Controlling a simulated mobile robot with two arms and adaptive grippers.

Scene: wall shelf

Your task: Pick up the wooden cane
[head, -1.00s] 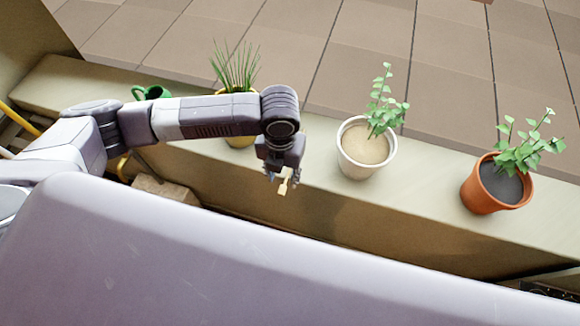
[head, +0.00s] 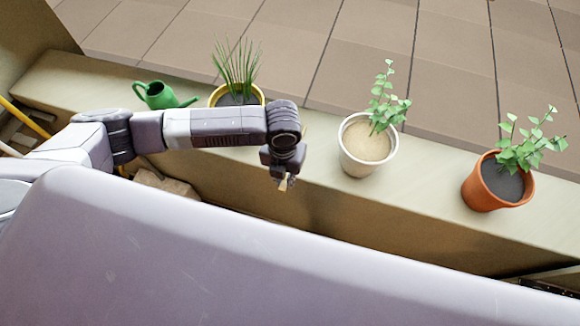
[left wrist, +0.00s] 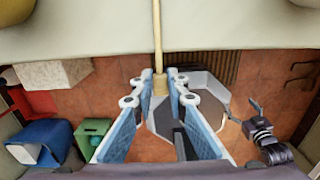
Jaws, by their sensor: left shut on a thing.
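The wooden cane (left wrist: 158,40) shows in the left wrist view as a thin pale rod running from the top edge down between my finger pads. My left gripper (left wrist: 160,84) is shut on it near its thicker end. In the head view my left gripper (head: 284,184) hangs in front of the ledge, and a short pale end of the cane (head: 283,188) sticks out below the fingers. Most of the cane is hidden there by my wrist. My right gripper (left wrist: 243,110) shows small in the left wrist view, apart from the cane, with its fingers spread.
A pale ledge (head: 430,190) bears a green watering can (head: 158,96), a yellow pot (head: 216,96), a white pot (head: 366,150) and an orange pot (head: 482,190). In the left wrist view, a blue bin (left wrist: 45,140) and a green bin (left wrist: 92,130) stand on the floor.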

